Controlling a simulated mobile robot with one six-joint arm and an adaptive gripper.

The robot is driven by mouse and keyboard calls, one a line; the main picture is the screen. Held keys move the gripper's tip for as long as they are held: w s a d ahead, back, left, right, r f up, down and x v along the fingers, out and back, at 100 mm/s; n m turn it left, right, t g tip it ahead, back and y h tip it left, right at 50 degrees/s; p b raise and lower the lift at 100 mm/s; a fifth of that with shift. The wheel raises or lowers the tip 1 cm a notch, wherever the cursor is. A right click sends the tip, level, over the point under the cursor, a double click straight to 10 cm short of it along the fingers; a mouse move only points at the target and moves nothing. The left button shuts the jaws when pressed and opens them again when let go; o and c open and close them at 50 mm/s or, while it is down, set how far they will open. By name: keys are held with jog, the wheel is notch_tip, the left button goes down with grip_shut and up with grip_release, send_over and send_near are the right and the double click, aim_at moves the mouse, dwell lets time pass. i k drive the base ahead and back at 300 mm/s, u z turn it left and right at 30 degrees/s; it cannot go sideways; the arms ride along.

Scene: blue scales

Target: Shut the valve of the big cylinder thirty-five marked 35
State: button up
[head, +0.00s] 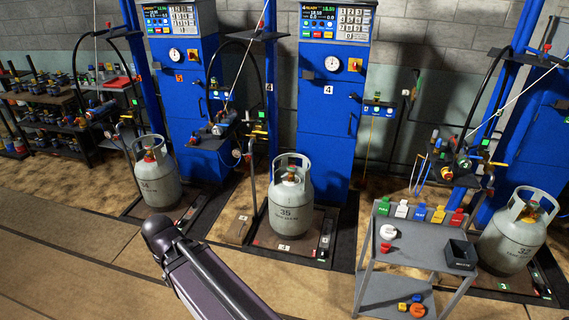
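The big grey cylinder marked 35 (285,221) stands upright on a scale platform (293,246) in front of the blue column marked 4. Its valve (291,175) sits inside the open collar at the top and shows as a small brass and reddish spot. Whether the valve is open or shut is too small to tell. A dark arm link of mine reaches in from the bottom, left of the cylinder and apart from it in the picture. My gripper is not in view.
Cylinder 34 (157,183) stands to the left and another grey cylinder (513,240) to the right, both on scales. Hoses hang beside the columns. The front-left floor (65,250) is clear.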

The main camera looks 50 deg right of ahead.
aim_at(290, 168)
jog(key=z, duration=0.1)
jog(key=i, duration=0.9)
jog(key=z, duration=0.65)
jog(key=i, duration=0.65)
jog(key=z, duration=0.95)
jog(key=i, duration=0.65)
jog(key=z, duration=0.3)
